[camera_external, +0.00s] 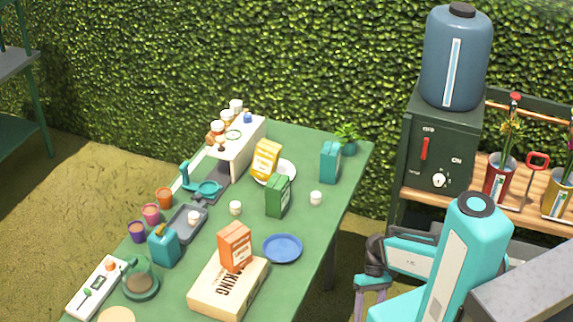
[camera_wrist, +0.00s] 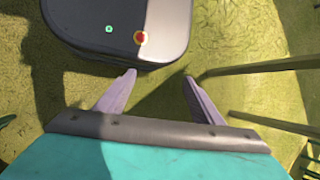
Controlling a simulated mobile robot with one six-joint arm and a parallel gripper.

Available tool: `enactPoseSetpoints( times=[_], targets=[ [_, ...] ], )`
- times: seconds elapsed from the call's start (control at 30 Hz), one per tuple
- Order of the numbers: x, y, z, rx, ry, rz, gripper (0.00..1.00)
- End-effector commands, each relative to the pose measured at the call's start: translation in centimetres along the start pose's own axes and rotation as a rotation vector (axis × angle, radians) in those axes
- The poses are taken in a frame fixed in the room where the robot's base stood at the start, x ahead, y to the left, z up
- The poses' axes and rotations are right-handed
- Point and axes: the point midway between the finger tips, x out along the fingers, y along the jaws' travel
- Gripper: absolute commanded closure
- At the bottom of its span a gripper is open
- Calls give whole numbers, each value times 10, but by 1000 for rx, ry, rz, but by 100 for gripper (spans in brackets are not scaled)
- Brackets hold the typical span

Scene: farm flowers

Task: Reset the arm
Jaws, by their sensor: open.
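My arm, turquoise and grey, is folded at the lower right of the external view. My gripper (camera_external: 371,297) hangs low beside the right side of the green table (camera_external: 318,220). In the wrist view my gripper (camera_wrist: 160,82) points down with its two pale purple fingers apart and nothing between them. Below the fingers is the grassy ground and my dark base. In the external view my arm and the grey surface at the lower right partly hide the area behind the gripper.
The table holds several seed boxes, an orange box (camera_external: 235,246) on a cardboard box (camera_external: 228,287), a blue plate (camera_external: 283,248) and small pots. A dark cabinet (camera_external: 433,150) with a blue tank (camera_external: 456,60) and a wooden shelf (camera_external: 535,215) stand behind my arm. Thin dark legs show at right in the wrist view.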

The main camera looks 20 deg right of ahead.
Motion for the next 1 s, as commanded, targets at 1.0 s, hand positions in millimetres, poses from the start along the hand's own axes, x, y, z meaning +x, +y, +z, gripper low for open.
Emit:
enactPoseSetpoints(
  times=[1.0],
  targets=[
    [114,79,7,158,13,289,39]
  ],
)
